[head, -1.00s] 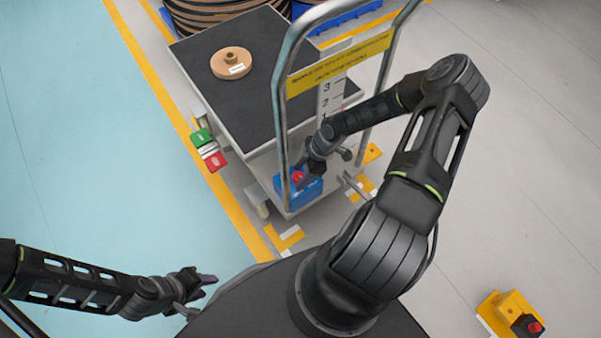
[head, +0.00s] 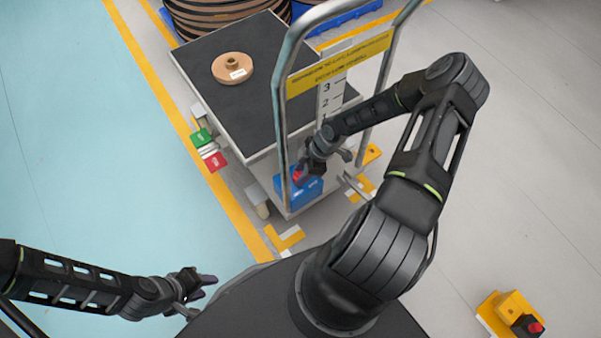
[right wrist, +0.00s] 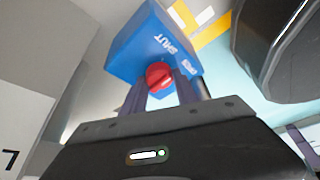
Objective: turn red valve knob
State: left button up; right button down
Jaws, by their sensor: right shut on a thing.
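The red valve knob (right wrist: 159,77) sits on a blue box (right wrist: 150,42) marked "SHUT" and, less clearly, a second word. In the head view the blue box (head: 303,196) is low at the near end of the cart, and a bit of the red knob (head: 297,175) shows. My right gripper (right wrist: 160,92) is shut on the red knob, with a finger on each side of it. In the head view my right gripper (head: 305,172) partly hides the knob. My left gripper (head: 208,286) is off to the lower left, away from the cart, its fingers seen edge-on.
The lift cart has a dark top (head: 235,75) with a tan reel (head: 232,68) on it. A metal handle frame (head: 282,110) with a yellow label stands close to my right arm. Green and red pedals (head: 215,160) stick out at left. A yellow box (head: 512,312) lies lower right.

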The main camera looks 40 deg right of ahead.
jog(key=shift+m, duration=0.3)
jog(key=shift+m+b, duration=0.3)
jog(key=shift+m, duration=0.2)
jog(key=shift+a+f+m+t+h+b, duration=0.15)
jog(key=shift+m+t+h+b, duration=0.35)
jog(key=shift+m+b, duration=0.5)
jog(key=shift+m+t+h+b, duration=0.3)
jog(key=shift+m+b, duration=0.5)
jog(key=shift+m, duration=0.3)
jog(key=shift+s+m+b, duration=0.1)
jog(key=shift+m+b, duration=0.3)
jog(key=shift+m, duration=0.2)
jog(key=c, duration=0.9)
grip_release()
jog(key=shift+c, duration=0.2)
jog(key=shift+r, duration=0.25)
